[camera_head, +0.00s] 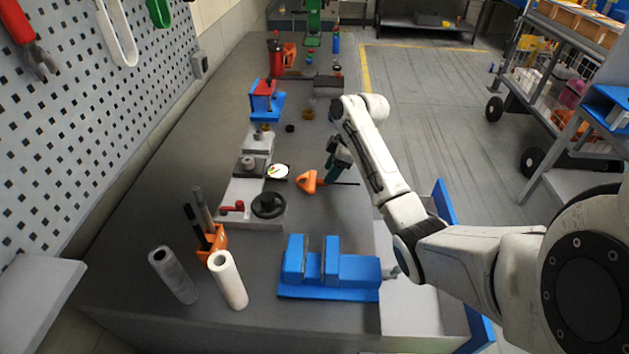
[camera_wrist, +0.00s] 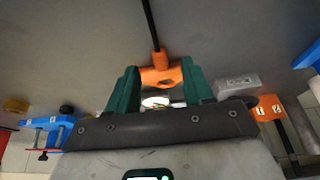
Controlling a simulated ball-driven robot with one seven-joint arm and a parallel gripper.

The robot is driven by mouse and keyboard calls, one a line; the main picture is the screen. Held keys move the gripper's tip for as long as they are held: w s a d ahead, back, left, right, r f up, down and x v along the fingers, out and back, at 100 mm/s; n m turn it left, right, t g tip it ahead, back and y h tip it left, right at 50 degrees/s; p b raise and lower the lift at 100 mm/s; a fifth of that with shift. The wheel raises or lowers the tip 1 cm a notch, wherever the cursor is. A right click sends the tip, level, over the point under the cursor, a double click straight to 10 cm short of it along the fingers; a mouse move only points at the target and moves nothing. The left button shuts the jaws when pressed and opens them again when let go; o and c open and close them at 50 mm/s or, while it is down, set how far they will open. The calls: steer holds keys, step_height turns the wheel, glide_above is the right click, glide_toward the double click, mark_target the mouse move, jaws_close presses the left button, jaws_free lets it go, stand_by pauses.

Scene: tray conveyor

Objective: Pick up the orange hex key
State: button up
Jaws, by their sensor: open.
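The orange hex key (camera_head: 308,181) lies on the grey workbench, its triangular handle to the left and its thin black rod pointing right. My gripper (camera_head: 337,154), with dark green fingers, hangs just beyond the rod in the head view. In the wrist view, the hex key's orange handle (camera_wrist: 160,77) shows between and beyond the two spread green fingertips of my gripper (camera_wrist: 160,78), its black rod running up the picture. The right fingertip overlaps the handle's edge; I cannot tell whether they touch. The gripper is open and holds nothing.
A round white dial (camera_head: 278,171) and a machine with a black handwheel (camera_head: 268,205) stand left of the hex key. A blue vise (camera_head: 350,272) sits nearer. An orange holder (camera_head: 214,240) and white roll (camera_head: 228,280) stand at front left. The bench around the rod is clear.

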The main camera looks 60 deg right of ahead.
steer(key=shift+x, duration=1.7)
steer(key=shift+r, duration=0.1)
jaws_close()
